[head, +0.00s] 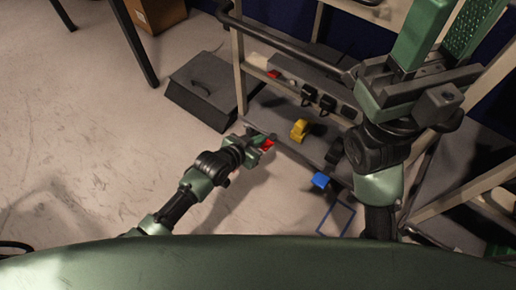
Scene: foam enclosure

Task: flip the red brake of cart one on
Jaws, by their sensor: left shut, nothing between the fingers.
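A small red piece (268,145), which looks like the red brake, sits at the near left corner of the cart's lower shelf (283,146). My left gripper (262,141) is at this piece, shut with nothing between its fingers. The gripper partly covers the red piece, so I cannot tell its on or off position or whether they touch. My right gripper (430,75) is high at the right, close to the camera and in front of the cart. Its jaw state is unclear.
A yellow piece (300,130) is on the lower shelf, and a blue piece (320,180) is at its near edge. A black handle bar (285,42) crosses above. A dark grey box (206,88) stands left of the cart.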

